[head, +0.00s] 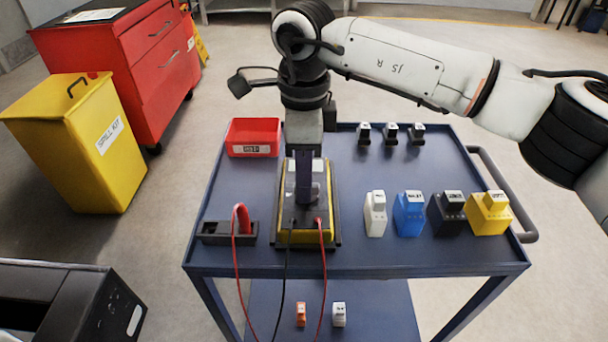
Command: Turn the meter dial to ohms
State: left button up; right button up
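The meter (292,237), a yellow and black unit, lies on the blue cart top near its front edge. A red lead and a black lead are plugged into its front part. My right gripper (305,197) comes straight down over the middle of the meter, at or just above its face. It covers the dial, so I cannot see the dial's setting or whether the fingers touch it. The fingers line up one behind the other in this view, so their gap is hidden. My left gripper is not in view.
On the cart (350,262), a red bin (253,137) stands back left and a dark holder (228,232) front left. Several white, blue, black and yellow blocks (408,214) stand right of the meter. A yellow spill bin (75,145) and red cabinet (130,65) stand left.

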grip_shut()
jog(key=shift+m, duration=0.4)
jog(key=m, duration=0.5)
jog(key=shift+w+m+b, duration=0.1)
jog(key=shift+m+b, duration=0.2)
jog(key=m, duration=0.4)
jog(key=shift+d+m, duration=0.1)
jog(key=shift+m, duration=0.2)
jog(key=m+b, duration=0.1)
jog(key=m, duration=0.2)
jog(key=shift+w, duration=0.1)
jog(key=shift+d+m, duration=0.1)
jog(key=shift+m, duration=1.8)
